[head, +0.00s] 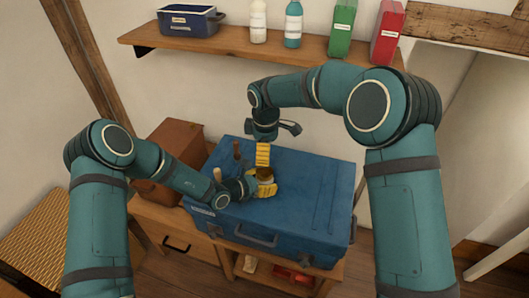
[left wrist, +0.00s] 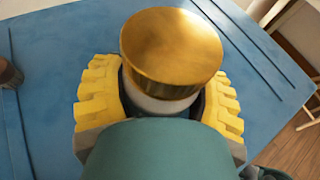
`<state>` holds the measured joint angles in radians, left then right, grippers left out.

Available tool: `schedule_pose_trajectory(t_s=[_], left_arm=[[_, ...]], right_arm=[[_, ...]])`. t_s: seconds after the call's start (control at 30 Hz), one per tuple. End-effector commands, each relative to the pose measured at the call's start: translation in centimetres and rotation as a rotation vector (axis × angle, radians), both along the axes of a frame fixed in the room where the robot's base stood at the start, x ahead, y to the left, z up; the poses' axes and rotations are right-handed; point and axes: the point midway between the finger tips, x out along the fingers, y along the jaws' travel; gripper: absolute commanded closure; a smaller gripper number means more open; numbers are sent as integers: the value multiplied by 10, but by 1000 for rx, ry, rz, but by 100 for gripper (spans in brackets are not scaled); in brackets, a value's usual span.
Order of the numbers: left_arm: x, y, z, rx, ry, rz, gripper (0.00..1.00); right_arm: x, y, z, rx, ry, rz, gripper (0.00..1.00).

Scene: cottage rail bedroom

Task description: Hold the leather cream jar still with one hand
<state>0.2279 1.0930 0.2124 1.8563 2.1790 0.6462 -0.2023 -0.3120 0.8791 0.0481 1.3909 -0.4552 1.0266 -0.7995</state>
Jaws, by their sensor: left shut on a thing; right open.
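The leather cream jar has a gold lid and a pale body in the left wrist view (left wrist: 172,48). In the head view the jar (head: 265,175) stands upright on top of the blue case (head: 318,200), partly hidden by the gripper. My left gripper (head: 262,187) comes in low from the left and is shut on the jar. Its yellow finger pads sit on both sides of the jar in the left wrist view. My right gripper (head: 267,150) is open and empty, pointing down above and just behind the jar. I cannot tell if it touches the lid.
A dark brown upright item (head: 237,149) and a light-handled one (head: 217,175) stand on the case's left part. A brown case (head: 170,150) is at left. Above, a wall shelf (head: 220,50) holds a blue bin, bottles and green and red containers. The case's right side is clear.

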Motion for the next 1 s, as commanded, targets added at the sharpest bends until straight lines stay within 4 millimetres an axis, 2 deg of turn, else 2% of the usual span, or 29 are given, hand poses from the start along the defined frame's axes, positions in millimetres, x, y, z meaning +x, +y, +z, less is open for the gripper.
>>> schedule_pose_trajectory(t_s=[0.43,1.0], left_arm=[[0,0,0,-1,-1,0,100],[0,0,0,-1,-1,0,100]], right_arm=[[1,-2,5,16,-26,-798,15],[0,1,-1,38,-19,-1829,15]])
